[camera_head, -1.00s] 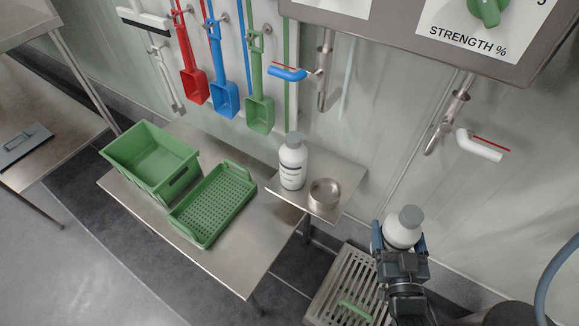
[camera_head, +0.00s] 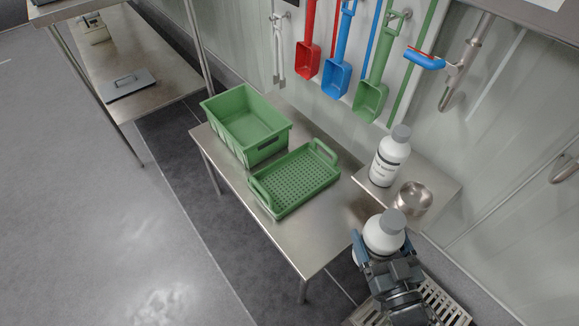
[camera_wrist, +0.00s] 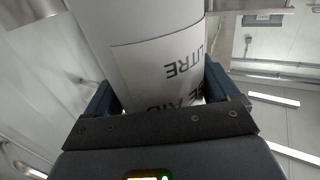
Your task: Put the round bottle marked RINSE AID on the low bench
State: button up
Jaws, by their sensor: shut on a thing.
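My gripper (camera_head: 383,258) is shut on a round white bottle with a grey cap (camera_head: 385,232). In the wrist view the held bottle (camera_wrist: 150,45) fills the space between the fingers, and its label shows "LITRE" and part of "RINSE AID". The bottle is held in the air in front of the small shelf, to the right of the low bench (camera_head: 308,240). The low bench is a steel table with a bare front right part. A green crate (camera_head: 247,122) and a green perforated tray (camera_head: 294,179) stand on its back and middle.
Another white bottle (camera_head: 389,158) and a steel bowl (camera_head: 412,198) stand on a small steel shelf (camera_head: 440,187) right of the bench. Red, blue and green scoops (camera_head: 371,98) hang on the wall. A floor grate (camera_head: 441,301) lies below my gripper.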

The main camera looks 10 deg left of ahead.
jog(key=shift+a+n+g+y, duration=0.3)
jog(key=shift+a+n+y, duration=0.1)
jog(key=shift+a+y, duration=0.4)
jog(key=shift+a, duration=0.1)
jog(key=shift+w+a+f+b, duration=0.95)
jog(key=shift+a+f+b, duration=0.45)
jog(key=shift+a+f, duration=0.35)
jog(key=shift+w+a+f+b, duration=0.9)
jog(key=shift+a+f+b, duration=0.45)
jog(key=shift+a+f, duration=0.4)
jog(key=shift+w+a+f+b, duration=0.95)
jog(key=shift+a+f+b, duration=0.55)
jog(key=shift+f, duration=0.4)
jog(key=shift+a, duration=0.1)
jog(key=shift+f, duration=0.2)
jog(key=o, duration=1.3)
jog(key=shift+s+f, duration=0.1)
jog(key=shift+c, duration=0.2)
